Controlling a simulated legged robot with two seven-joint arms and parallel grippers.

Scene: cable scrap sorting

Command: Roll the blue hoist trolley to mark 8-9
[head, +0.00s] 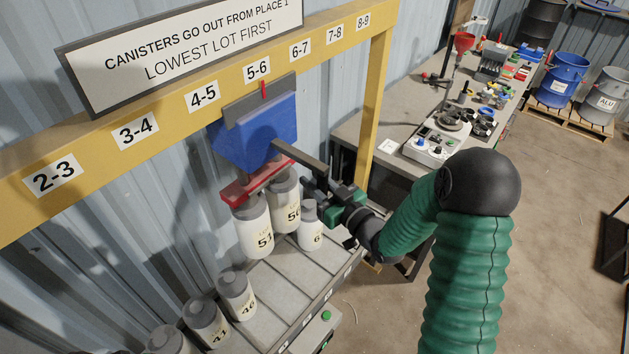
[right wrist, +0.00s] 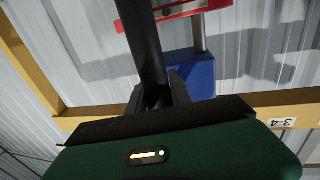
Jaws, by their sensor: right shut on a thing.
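The blue hoist trolley (head: 255,130) hangs on the yellow beam (head: 215,87). Its small red pointer (head: 264,90) stands just below the 5-6 label (head: 256,69). The 8-9 label (head: 363,21) is at the beam's right end. A red carrier (head: 255,182) hangs below the trolley, over the canisters. My right gripper (head: 316,187) is shut on the dark bar (head: 299,158) that sticks out from the trolley. In the right wrist view the bar (right wrist: 143,45) runs between the fingers (right wrist: 160,95), with the blue trolley body (right wrist: 190,72) behind. My left gripper is not in view.
White canisters, including 51 (head: 254,230) and 46 (head: 237,295), stand on the grey rack (head: 285,290); whether any hang from the carrier is unclear. A yellow post (head: 374,100) closes the beam's right end. A cluttered workbench (head: 400,112) stands beyond it.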

